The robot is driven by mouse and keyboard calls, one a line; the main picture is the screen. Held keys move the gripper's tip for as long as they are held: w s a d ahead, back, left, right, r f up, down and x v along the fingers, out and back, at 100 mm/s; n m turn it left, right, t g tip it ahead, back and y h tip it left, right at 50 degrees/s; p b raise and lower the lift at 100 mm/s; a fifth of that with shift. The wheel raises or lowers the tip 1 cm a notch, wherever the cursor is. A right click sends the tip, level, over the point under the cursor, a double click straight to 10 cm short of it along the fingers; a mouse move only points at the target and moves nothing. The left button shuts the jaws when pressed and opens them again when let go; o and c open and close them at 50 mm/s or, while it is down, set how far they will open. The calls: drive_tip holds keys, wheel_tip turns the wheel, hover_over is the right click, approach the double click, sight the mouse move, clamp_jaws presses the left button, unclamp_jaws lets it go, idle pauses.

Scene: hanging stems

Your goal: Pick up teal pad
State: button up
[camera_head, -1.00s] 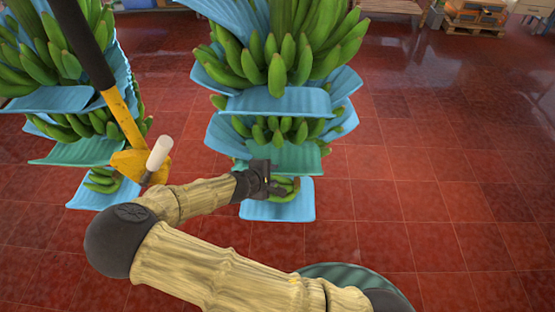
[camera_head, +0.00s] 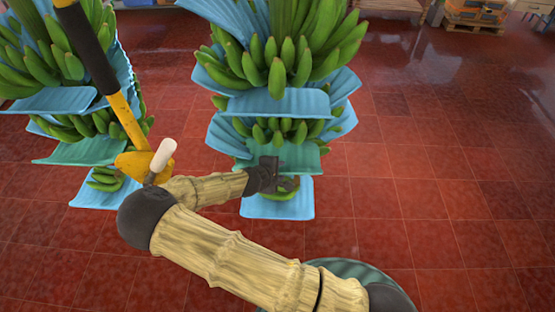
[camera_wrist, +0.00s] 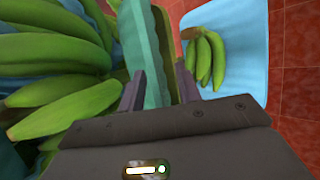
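A teal pad (camera_head: 301,160) hangs among the bananas on the middle stem, above the lowest light blue pad. In the wrist view the teal pad (camera_wrist: 152,50) is seen steeply, close to its edge, and runs up between my fingers. My gripper (camera_head: 283,183) is at the front edge of this pad in the head view. In the wrist view my gripper (camera_wrist: 160,86) is open, with one finger on each side of the pad's edge. A gap shows at the right finger; contact at the left finger is unclear.
A light blue pad (camera_head: 278,205) with a small banana hand (camera_wrist: 204,56) lies below. Larger green bananas (camera_wrist: 50,85) crowd the left of the wrist view. Another stem with its own teal pad (camera_head: 80,152) hangs at left. Red tiled floor is clear at right.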

clamp_jaws()
drive_tip(key=shift+r, duration=0.15)
idle(0.4)
